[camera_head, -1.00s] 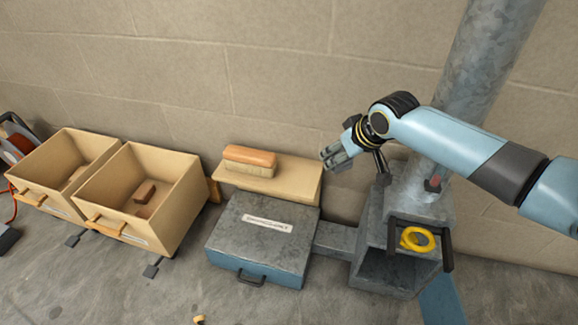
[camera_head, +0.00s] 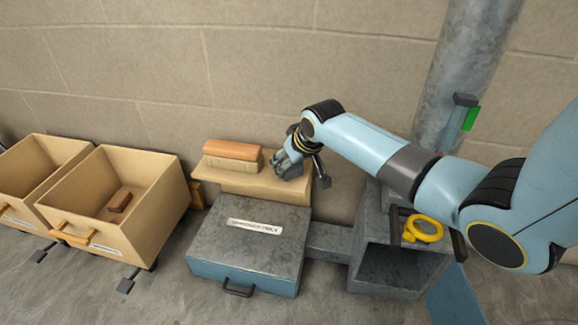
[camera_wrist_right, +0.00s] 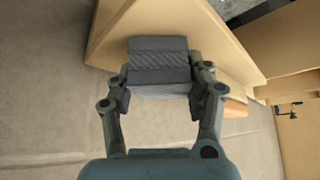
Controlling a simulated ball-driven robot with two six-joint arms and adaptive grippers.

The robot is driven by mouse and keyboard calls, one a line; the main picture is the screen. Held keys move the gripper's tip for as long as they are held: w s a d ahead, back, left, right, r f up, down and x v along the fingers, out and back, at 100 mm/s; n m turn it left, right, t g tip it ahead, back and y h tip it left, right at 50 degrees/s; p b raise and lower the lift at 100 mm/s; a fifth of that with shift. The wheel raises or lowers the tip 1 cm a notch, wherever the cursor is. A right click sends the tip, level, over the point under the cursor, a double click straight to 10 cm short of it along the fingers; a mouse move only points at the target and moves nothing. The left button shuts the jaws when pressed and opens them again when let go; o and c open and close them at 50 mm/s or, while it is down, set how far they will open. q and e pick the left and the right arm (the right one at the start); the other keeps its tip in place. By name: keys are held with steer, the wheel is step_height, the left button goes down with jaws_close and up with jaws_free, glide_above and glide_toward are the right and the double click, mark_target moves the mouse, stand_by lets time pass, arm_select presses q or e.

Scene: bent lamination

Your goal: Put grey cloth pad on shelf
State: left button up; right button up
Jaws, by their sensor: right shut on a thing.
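The grey cloth pad (camera_wrist_right: 158,62) is between the fingers of my right gripper (camera_wrist_right: 160,92) in the right wrist view. The gripper is shut on it. In the head view my right gripper (camera_head: 284,163) is over the right part of the light wooden shelf (camera_head: 250,184) against the wall. The pad is hard to make out there. In the wrist view the pad lies in front of the shelf board (camera_wrist_right: 110,35); I cannot tell whether it touches it. My left gripper is out of view.
A brush-like block with an orange top (camera_head: 232,150) sits on the shelf's left part, close to my right gripper. A grey metal case (camera_head: 250,240) stands below in front. Wooden bins (camera_head: 130,225) are at left. A yellow ring-shaped object (camera_head: 424,230) is at right.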

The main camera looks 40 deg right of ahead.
stand_by(0.3)
steer(key=shift+f, duration=0.2)
steer(key=o, duration=0.9)
steer(key=shift+o, duration=0.2)
